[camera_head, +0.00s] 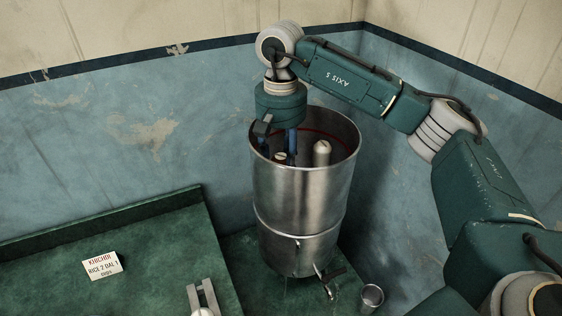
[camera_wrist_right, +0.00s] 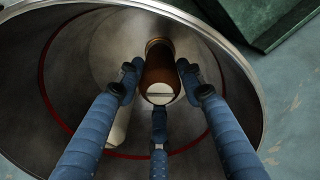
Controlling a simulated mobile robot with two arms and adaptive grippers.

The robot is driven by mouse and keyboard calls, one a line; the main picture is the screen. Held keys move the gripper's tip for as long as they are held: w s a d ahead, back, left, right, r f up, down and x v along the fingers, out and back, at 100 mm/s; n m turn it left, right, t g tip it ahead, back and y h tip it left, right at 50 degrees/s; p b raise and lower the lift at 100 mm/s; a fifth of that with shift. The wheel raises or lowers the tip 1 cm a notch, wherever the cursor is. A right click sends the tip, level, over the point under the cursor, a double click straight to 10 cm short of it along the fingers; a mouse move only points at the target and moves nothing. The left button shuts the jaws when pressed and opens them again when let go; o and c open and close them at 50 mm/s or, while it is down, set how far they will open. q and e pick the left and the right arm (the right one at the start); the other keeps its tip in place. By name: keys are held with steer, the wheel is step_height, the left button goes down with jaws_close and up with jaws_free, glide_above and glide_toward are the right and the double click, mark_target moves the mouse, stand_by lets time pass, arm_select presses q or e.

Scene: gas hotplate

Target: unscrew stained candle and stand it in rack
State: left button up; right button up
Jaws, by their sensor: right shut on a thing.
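A brown stained candle (camera_wrist_right: 159,76) with a pale slotted end cap stands inside a tall steel vessel (camera_head: 303,185); in the head view only its cap (camera_head: 281,157) shows. My right gripper (camera_wrist_right: 158,88) reaches down through the open top, its blue fingers closed around the candle. The candle's far end is at the vessel floor in the wrist view; whether it is still threaded in cannot be told. A clean white candle (camera_head: 322,152) stands beside it and shows partly behind a finger in the wrist view (camera_wrist_right: 118,128). My left gripper is out of view.
The vessel's rim surrounds my right gripper closely. A tap (camera_head: 326,284) sticks out at its foot, near a small steel cup (camera_head: 372,296). A lettered card (camera_head: 102,265) lies on the green worktop at left. A grey two-pronged object (camera_head: 203,298) is cut off at the bottom edge.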

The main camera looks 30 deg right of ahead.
mark_target(281, 156)
steer(key=shift+r, duration=0.15)
steer(key=shift+w+r+p, duration=0.25)
steer(key=shift+r+p, duration=0.2)
steer(key=shift+r, duration=0.15)
jaws_close()
steer(key=shift+s+r+p, duration=0.3)
steer(key=shift+r+p, duration=0.05)
steer(key=shift+r, duration=0.3)
steer(key=shift+w+r, duration=0.1)
steer(key=shift+w, duration=0.05)
steer(key=shift+r, duration=0.1)
